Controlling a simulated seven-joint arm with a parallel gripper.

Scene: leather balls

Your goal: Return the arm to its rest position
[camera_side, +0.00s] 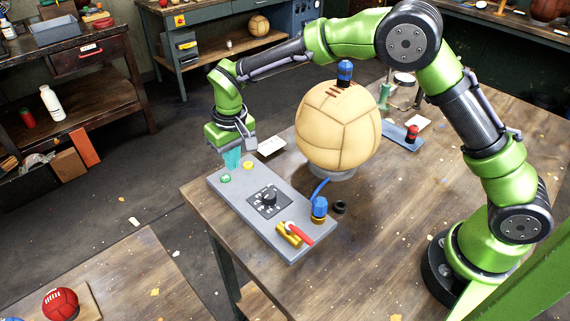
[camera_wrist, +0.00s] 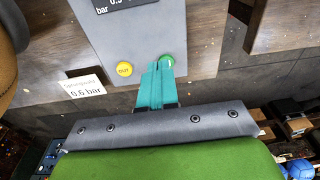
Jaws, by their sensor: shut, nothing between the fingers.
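My arm is green and black and stretches from its base at the right of the table (camera_side: 420,245) over to the left. My gripper (camera_side: 232,163) has teal fingers, shut together and empty. It points down at the far left end of the grey control panel (camera_side: 215,187). In the wrist view the gripper (camera_wrist: 163,64) overlaps the edge of the green button (camera_wrist: 168,59). I cannot tell whether it touches the button. The yellow OUT button (camera_wrist: 124,69) lies beside it.
A tan leather ball (camera_side: 338,130) with a blue fitting (camera_side: 344,72) on top stands close to my forearm. The panel carries a black dial (camera_side: 268,198) and a red-handled valve (camera_side: 298,234). A card (camera_wrist: 84,87) reads 0.6 bar. The table's front right is mostly clear.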

